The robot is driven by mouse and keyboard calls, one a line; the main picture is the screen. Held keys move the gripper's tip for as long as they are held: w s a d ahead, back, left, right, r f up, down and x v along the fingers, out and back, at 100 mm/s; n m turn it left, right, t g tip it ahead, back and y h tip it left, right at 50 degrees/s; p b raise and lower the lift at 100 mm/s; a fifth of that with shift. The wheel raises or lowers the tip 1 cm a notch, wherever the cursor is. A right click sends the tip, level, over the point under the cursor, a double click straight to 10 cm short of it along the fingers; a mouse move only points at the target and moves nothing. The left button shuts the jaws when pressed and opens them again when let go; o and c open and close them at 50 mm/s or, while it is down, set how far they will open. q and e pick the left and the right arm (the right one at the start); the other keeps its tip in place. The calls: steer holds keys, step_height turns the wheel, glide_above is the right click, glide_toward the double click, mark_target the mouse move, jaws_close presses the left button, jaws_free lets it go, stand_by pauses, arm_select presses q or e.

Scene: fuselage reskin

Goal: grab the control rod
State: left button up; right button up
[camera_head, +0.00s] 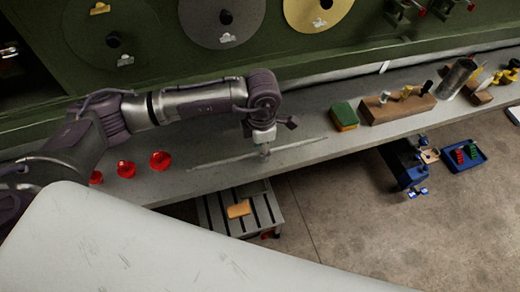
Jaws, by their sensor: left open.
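The control rod (300,144) appears to be the long, thin pale rod lying on the grey bench, slanting slightly up to the right. My left gripper (264,150) is open and points down over the middle part of this rod. It hides a short piece of the rod. I cannot tell whether the rod lies between the fingers or touches them. My right gripper is not in view.
Several red cups (160,161) stand left on the bench (225,178). A green panel with discs (225,22) rises behind. A large pale curved surface (150,250) fills the foreground.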

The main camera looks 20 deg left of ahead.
arm_select(q)
steer(key=c, duration=0.7)
jaws_close()
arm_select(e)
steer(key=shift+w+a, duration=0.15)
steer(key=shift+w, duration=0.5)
arm_select(q)
steer(key=shift+r, duration=0.15)
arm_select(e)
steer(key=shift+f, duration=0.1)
